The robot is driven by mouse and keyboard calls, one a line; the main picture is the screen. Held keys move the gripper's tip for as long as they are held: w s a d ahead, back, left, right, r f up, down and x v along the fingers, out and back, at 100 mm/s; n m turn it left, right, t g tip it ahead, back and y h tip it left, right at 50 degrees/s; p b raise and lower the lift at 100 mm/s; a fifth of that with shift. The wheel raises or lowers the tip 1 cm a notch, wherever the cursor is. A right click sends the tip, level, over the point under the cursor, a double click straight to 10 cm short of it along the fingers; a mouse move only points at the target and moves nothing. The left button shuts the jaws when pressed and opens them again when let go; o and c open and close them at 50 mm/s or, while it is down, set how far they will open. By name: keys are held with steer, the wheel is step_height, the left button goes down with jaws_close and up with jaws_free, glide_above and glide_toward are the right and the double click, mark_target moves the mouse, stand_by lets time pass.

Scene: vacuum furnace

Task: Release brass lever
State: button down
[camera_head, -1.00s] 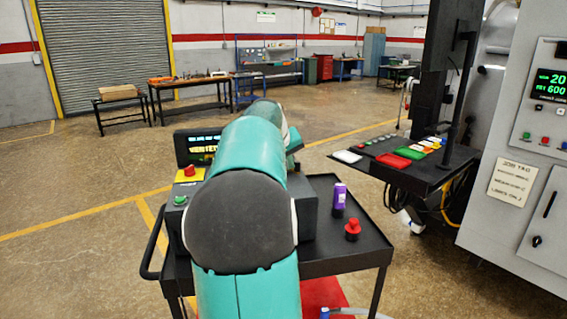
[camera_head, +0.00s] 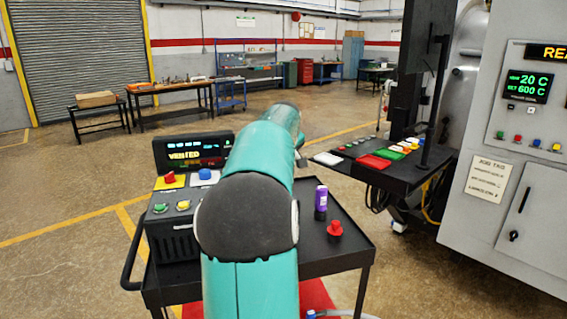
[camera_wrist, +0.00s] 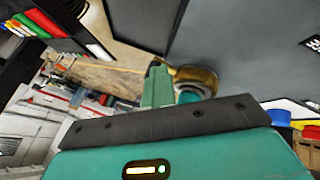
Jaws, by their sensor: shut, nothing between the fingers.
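In the wrist view, the fingers of my gripper (camera_wrist: 158,86) are together, with nothing between them. Just right of the fingers, a rounded brass-coloured part (camera_wrist: 205,75), likely the brass lever, sits by a grey ring. The fingers partly overlap it, and I cannot tell whether they touch it. In the head view my own arm hides my gripper, and no brass lever shows there.
A black cart (camera_head: 345,249) carries a control box (camera_head: 172,235) with a "VENTED" display (camera_head: 190,152), a purple canister (camera_head: 320,203) and a red knob (camera_head: 335,230). The furnace cabinet (camera_head: 480,225) and a tray of coloured items (camera_head: 375,161) stand right. Open floor lies left.

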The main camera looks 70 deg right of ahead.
steer(key=shift+s+d, duration=0.2)
steer(key=shift+d, duration=0.1)
stand_by(0.4)
